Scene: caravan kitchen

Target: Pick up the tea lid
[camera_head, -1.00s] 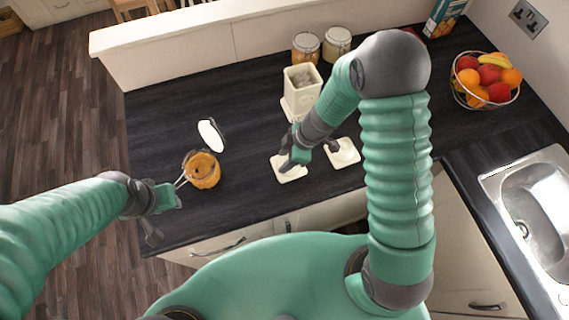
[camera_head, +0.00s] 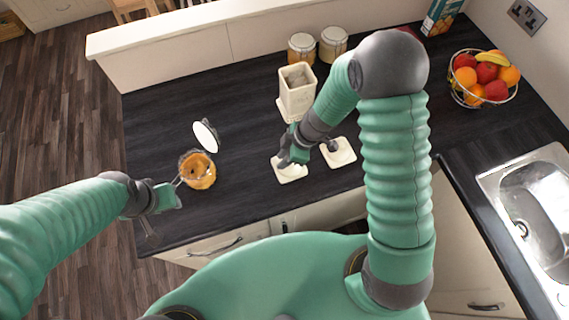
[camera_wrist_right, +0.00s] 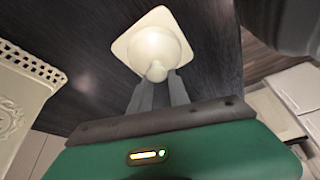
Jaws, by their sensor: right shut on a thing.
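A cream square lid (camera_head: 292,174) with a domed middle and a round knob is at my right gripper (camera_head: 286,161), near the front of the dark counter. In the right wrist view the lid (camera_wrist_right: 137,45) lies beyond the fingers of this gripper (camera_wrist_right: 160,82), which are shut on its knob. Whether the lid touches the counter cannot be told. A second cream square lid (camera_head: 343,157) lies to its right. No label shows which lid is for tea. My left gripper (camera_head: 167,196) is beside the orange jar; its jaws are too small to read.
An open cream canister (camera_head: 297,97) with grey contents stands behind the lids. The open jar (camera_head: 199,175) has its white lid (camera_head: 206,135) tipped back. The left back counter is clear.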

